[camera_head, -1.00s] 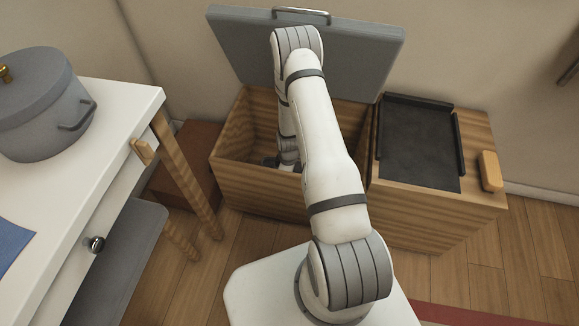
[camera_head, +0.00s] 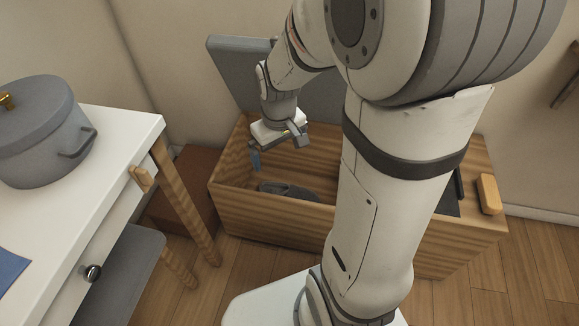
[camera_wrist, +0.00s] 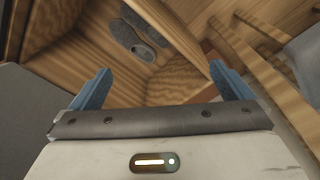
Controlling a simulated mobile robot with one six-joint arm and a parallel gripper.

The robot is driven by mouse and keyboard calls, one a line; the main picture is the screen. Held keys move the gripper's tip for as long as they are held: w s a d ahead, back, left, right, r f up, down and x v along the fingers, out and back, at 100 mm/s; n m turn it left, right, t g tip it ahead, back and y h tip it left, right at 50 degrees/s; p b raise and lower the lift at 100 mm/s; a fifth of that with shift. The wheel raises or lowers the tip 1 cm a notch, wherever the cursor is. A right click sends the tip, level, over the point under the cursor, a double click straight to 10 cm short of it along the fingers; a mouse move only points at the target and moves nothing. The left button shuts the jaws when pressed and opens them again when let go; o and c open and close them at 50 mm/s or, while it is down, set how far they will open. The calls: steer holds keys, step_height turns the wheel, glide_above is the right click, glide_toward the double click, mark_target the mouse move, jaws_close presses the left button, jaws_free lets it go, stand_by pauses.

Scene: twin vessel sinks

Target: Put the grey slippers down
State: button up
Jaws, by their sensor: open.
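The grey slippers (camera_head: 288,191) lie inside the open wooden bin (camera_head: 262,217), on its floor near the front wall. In the wrist view the slippers (camera_wrist: 137,36) lie side by side in the bin. My gripper (camera_head: 278,150) is open and empty, above the bin opening and apart from the slippers. Its two blue fingers stand wide apart in the wrist view (camera_wrist: 160,72). My arm hides the bin's right part in the head view.
The bin's grey lid (camera_head: 228,70) stands raised at the back. A white table (camera_head: 110,150) with a grey pot (camera_head: 45,135) is at left. A grey stool (camera_head: 125,270) stands below it. A yellow block (camera_head: 488,194) lies at right.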

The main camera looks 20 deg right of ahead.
steer(key=s+r+m, duration=0.1)
steer(key=s+r, duration=0.2)
steer(key=s, duration=0.2)
steer(key=s+a+r+m, duration=0.1)
steer(key=s+r, duration=0.2)
steer(key=s, duration=0.2)
steer(key=shift+s+a+m, duration=0.2)
steer(key=shift+s+m, duration=0.1)
steer(key=shift+m, duration=0.1)
steer(key=shift+c, duration=0.2)
stand_by(0.4)
